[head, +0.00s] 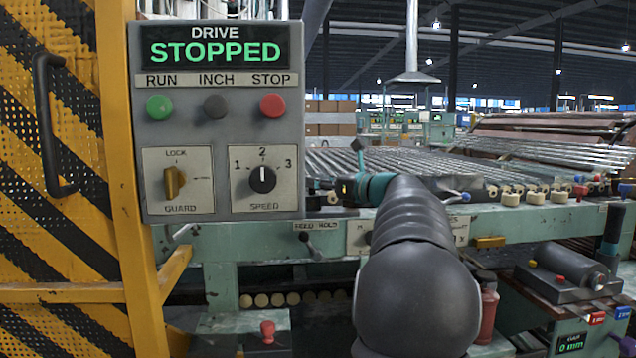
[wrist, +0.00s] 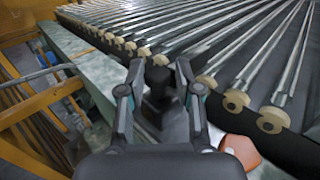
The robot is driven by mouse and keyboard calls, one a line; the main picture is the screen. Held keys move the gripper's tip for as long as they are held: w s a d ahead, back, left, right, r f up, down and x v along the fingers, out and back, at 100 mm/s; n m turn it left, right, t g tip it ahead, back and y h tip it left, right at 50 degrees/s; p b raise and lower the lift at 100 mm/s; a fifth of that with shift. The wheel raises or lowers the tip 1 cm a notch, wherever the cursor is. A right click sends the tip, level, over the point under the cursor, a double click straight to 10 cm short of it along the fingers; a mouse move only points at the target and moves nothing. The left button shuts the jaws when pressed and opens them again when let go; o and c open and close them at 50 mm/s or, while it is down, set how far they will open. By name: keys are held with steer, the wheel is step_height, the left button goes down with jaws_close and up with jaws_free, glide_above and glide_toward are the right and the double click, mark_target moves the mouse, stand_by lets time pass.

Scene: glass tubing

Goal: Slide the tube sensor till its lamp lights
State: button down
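My gripper shows in the wrist view (wrist: 160,72) with its two fingers spread apart above the machine's edge. A dark upright block (wrist: 158,84) stands between the fingers; I cannot tell whether it is the tube sensor or whether either finger touches it. In the head view my arm reaches away to the roller bed and hides most of my gripper. A small dark box with a yellowish spot (head: 345,190) shows just left of my wrist; it may be the sensor, but it is too small to tell. No lamp is clearly lit there.
Glass tubes (head: 400,160) lie in rows on the bed, with pale rollers (wrist: 235,101) along its edge. A control box (head: 220,120) reads STOPPED at the left, beside a striped yellow guard (head: 60,240).

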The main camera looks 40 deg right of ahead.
steer(key=shift+r+p, duration=0.15)
steer(key=shift+p, duration=0.45)
steer(key=c, duration=0.9)
jaws_free()
steer(key=shift+s, duration=0.1)
steer(key=v, duration=1.2)
steer(key=shift+d, duration=0.1)
